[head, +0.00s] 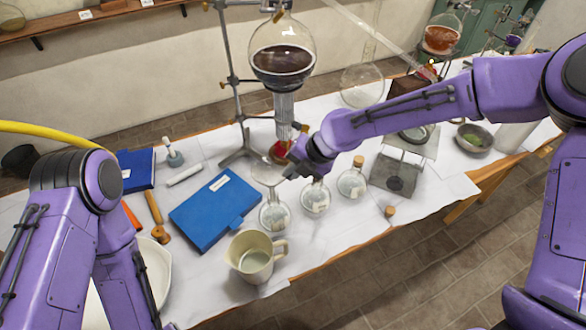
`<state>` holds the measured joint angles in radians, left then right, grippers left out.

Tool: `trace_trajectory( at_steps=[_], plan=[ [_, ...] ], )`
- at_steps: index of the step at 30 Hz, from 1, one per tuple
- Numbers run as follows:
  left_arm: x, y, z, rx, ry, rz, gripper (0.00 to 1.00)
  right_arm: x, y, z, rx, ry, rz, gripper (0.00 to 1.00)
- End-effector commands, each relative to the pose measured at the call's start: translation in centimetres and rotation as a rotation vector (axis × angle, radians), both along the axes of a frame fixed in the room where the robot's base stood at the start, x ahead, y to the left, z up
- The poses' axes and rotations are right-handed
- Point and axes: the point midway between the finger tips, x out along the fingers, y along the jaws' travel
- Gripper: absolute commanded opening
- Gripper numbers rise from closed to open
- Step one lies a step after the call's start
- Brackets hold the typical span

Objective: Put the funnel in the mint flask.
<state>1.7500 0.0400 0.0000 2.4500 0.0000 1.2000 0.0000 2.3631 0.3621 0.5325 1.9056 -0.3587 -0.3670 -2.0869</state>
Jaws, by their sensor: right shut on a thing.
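My right gripper (290,172) is shut on a clear glass funnel (267,170). It holds the funnel over the table, with the wide mouth up. Three small clear round flasks stand in a row on the white cloth: a left one (275,215) below the funnel, a middle one (315,198), and a right one (352,182) with a cork in its neck. I cannot tell by colour which is the mint flask. The funnel's stem is hard to make out against the left flask's neck, so I cannot tell whether it is inside. My left gripper is not in view.
A beige mug (255,256) stands in front of the left flask, and a blue case (213,208) lies left of it. A large flask of dark liquid (282,60) on a stand rises behind. A loose cork (390,211) lies near the front edge.

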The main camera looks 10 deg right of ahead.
Motion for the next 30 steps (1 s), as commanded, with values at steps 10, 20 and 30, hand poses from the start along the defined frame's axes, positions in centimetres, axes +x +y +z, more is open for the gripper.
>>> trace_trajectory(
  at_steps=[10, 20, 30],
  plan=[
    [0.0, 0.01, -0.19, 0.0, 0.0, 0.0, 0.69, 0.0, 0.01, -0.28, 0.0, 0.0, 0.0, 0.0],
    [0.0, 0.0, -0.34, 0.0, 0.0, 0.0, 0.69, 0.0, 0.01, -0.47, 0.0, 0.0, 0.0, 0.0],
    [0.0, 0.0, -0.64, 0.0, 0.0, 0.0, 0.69, -0.01, 0.0, -0.89, 0.0, 0.0, 0.0, 0.0]
  ],
)
